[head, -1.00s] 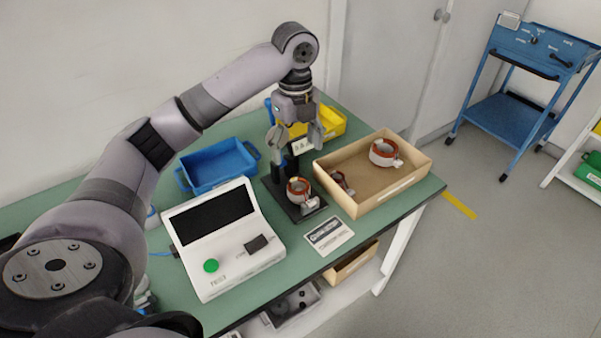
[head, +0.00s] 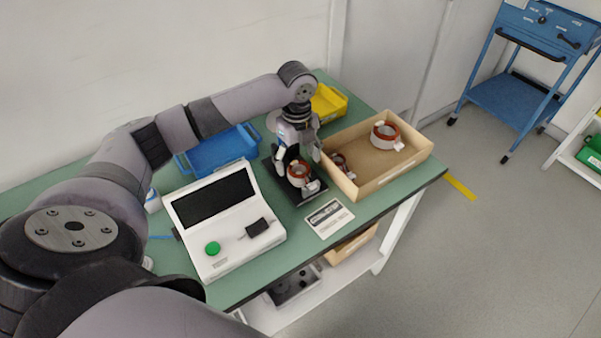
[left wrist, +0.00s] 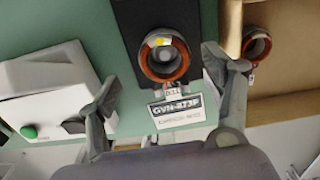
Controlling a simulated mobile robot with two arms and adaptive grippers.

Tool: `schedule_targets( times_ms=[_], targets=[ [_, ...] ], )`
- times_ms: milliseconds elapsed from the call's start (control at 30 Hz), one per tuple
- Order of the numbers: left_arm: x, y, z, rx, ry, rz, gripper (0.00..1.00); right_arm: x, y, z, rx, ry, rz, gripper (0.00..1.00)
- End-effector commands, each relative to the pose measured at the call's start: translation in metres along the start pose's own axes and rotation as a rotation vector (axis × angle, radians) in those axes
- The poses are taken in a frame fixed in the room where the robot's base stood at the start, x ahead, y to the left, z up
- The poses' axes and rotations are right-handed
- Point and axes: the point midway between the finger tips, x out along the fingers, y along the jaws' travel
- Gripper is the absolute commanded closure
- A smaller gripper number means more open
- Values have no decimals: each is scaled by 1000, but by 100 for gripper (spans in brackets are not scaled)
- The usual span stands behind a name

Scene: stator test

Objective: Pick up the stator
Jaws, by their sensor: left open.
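A stator (head: 300,172), a ring with copper-red windings and a pale tag, sits on a black test stand (head: 313,197) on the green table. In the left wrist view the stator (left wrist: 182,64) lies ahead of and between the spread fingers. My left gripper (head: 299,165) is open and points down over the stand, its fingers around or just above the stator; I cannot tell the exact height. In the left wrist view the open fingers of the gripper (left wrist: 165,90) hold nothing. My right gripper is not in view.
A cardboard-coloured box (head: 408,165) right of the stand holds a larger stator (head: 385,135) and a smaller one (head: 338,162). A white tester (head: 215,250), a label card (head: 328,217), a blue bin (head: 215,157) and a yellow bin (head: 328,103) are around.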

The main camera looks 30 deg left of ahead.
Motion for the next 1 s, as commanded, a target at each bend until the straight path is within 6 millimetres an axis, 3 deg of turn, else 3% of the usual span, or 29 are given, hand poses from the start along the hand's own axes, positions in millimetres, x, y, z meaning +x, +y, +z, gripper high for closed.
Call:
schedule_targets(
  times_ms=[300, 600, 1000],
  targets=[
    [43, -5, -5, 0, 0, 4, 26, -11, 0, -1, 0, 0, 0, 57],
    [49, -5, -5, 1, -1, 1, 26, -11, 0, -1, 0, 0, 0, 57],
    [49, -5, -5, 1, -1, 1, 52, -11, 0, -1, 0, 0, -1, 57]
  ],
)
